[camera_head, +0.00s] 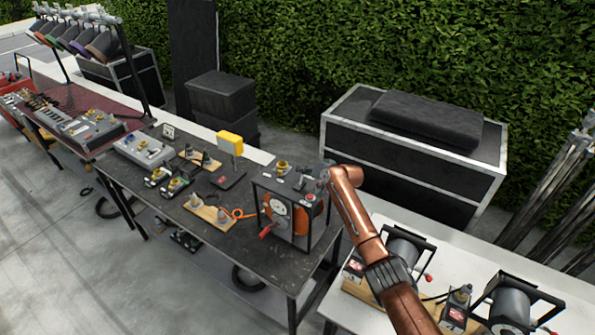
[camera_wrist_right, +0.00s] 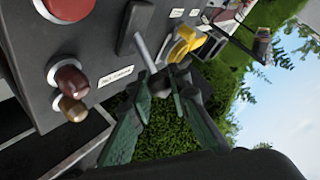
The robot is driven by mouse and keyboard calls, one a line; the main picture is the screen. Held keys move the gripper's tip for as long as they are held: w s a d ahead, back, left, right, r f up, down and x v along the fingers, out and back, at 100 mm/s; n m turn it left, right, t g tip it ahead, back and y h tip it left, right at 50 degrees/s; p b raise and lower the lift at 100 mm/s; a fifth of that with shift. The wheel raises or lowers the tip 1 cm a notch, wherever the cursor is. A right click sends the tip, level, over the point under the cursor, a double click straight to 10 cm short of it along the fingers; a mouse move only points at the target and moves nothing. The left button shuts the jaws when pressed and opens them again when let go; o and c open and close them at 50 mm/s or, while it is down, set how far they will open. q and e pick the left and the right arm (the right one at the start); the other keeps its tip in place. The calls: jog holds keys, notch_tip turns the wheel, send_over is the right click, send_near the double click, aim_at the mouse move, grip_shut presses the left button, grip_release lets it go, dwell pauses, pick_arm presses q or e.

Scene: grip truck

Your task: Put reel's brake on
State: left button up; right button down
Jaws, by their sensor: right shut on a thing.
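The cable reel (camera_head: 301,222) stands in a dark frame on the right end of the black table, with orange cable and a red crank handle (camera_head: 266,232). My right gripper (camera_head: 322,173) is at the top right of the reel's frame. In the right wrist view its green fingers (camera_wrist_right: 164,80) are shut at a thin grey lever (camera_wrist_right: 145,52) on a dark panel. The panel also has a red button (camera_wrist_right: 68,8), brown knobs (camera_wrist_right: 70,85) and a yellow connector (camera_wrist_right: 180,45). My left gripper is not in view.
A yellow device (camera_head: 230,143) on a stand and several connectors share the black table (camera_head: 240,255). A white table (camera_head: 345,312) with more reels is at the lower right. A black case (camera_head: 410,160) stands behind, before a hedge.

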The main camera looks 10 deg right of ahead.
jog(key=shift+a+r, duration=0.1)
jog(key=c, duration=1.8)
grip_release()
jog(key=shift+w, duration=0.15)
jog(key=shift+o, duration=0.2)
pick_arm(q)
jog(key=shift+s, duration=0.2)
pick_arm(e)
jog(key=v, duration=1.2)
